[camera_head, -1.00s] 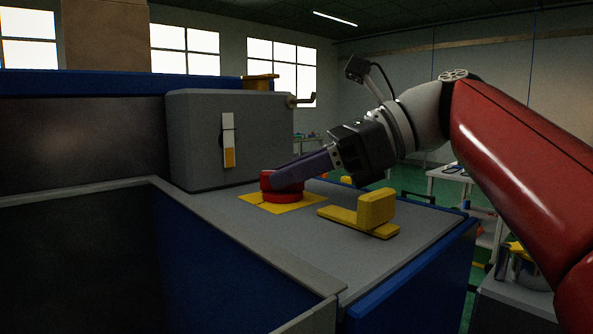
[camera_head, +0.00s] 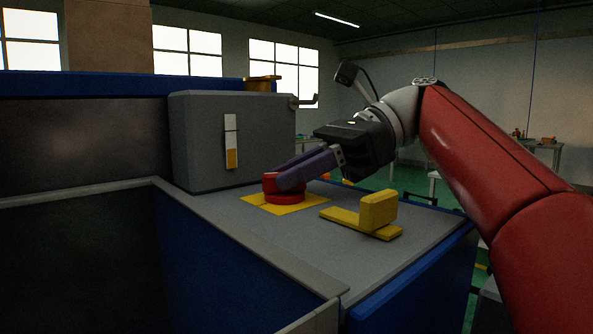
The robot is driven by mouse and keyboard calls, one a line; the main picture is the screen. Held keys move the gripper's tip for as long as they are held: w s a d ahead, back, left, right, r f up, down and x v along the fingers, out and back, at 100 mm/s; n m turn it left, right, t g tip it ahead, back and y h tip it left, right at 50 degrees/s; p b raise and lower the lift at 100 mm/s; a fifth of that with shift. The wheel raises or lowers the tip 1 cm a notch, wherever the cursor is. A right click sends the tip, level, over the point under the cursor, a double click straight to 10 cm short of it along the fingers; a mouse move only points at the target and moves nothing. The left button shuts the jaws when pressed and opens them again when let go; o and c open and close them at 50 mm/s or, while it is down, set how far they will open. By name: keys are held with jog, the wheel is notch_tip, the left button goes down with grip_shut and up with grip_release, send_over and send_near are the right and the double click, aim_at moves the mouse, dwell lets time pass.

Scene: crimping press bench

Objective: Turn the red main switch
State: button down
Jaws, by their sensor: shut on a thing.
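The red main switch (camera_head: 284,196) is a round red knob on a yellow square plate (camera_head: 303,206), set on the grey bench top. My gripper (camera_head: 289,182) reaches in from the right, its purple fingers slanting down to the left. The fingers are shut on the upper part of the switch. They hide part of the knob, so its exact angle is hard to tell.
A yellow L-shaped bracket (camera_head: 376,211) stands on the bench just right of the switch. A grey box (camera_head: 205,145) with a white and yellow gauge stands behind left. A raised grey edge (camera_head: 245,240) borders the bench top on the left.

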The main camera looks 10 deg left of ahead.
jog(key=c, duration=1.1)
grip_release()
jog(key=shift+c, duration=0.2)
jog(key=shift+w, duration=0.1)
jog(key=shift+w+d+r, duration=0.15)
jog(key=shift+w+d, duration=0.1)
jog(key=shift+d, duration=0.15)
jog(key=shift+v, duration=3.4)
